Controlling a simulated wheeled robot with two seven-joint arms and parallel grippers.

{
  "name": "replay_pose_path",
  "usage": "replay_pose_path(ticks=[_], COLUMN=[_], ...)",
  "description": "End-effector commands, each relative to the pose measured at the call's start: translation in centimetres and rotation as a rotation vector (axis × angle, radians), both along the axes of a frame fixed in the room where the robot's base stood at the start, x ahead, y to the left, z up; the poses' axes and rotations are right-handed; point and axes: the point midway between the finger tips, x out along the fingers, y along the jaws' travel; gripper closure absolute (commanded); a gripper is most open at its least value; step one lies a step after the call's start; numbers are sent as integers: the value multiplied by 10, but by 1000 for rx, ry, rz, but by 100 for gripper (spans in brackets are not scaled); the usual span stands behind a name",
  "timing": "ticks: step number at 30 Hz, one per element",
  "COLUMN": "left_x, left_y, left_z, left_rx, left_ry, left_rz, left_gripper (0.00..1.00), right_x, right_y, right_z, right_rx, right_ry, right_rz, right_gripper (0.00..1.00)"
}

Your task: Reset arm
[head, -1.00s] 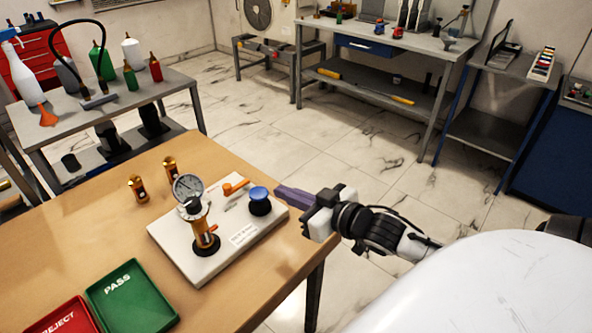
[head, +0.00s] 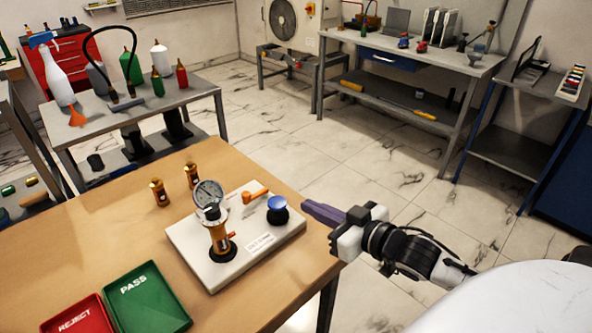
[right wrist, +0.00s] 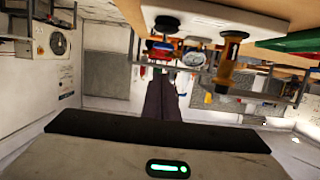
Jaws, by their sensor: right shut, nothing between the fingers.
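My right gripper (head: 322,214) is shut and empty, just right of the gauge rig, its purple fingers pointing left toward the rig's right edge. The fingers also show in the right wrist view (right wrist: 162,98). The rig has a white base plate (head: 200,262) on the wooden table. It carries a round dial gauge (head: 208,194) on an orange and brass post (head: 219,236), an orange lever (head: 256,195) and a blue knob (head: 277,208). Two brass parts, one (head: 159,192) and another (head: 192,174), stand upright behind the rig. My left gripper is not in view.
A green PASS tray (head: 150,308) and a red REJECT tray (head: 80,318) lie at the table's front left. The wooden table (head: 110,225) is bare left of the rig. A grey bench (head: 200,88) with bottles stands behind. Open floor lies right of the table.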

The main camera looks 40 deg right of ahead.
Motion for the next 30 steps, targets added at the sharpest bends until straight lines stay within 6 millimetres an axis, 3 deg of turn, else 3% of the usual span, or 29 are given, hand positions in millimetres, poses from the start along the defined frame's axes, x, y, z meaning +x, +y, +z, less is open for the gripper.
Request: replay_pose_path(ticks=[7,11,14,19,24,30], left_x=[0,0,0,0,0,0], left_y=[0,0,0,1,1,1], left_z=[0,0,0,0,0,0], left_rx=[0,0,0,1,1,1], left_ry=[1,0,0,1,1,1], left_rz=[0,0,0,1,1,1], left_gripper=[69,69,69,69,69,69], right_x=[0,-9,-27,-79,-121,-158], right_y=[0,8,22,61,89,114], right_z=[-1,-18,-48,-96,-116,-123], right_rx=[-1,-13,-39,-95,-128,-147], right_ry=[4,71,203,494,690,848], right_rz=[-2,-26,-61,-82,-56,-11], right_gripper=[100,100,100,100,100,100])
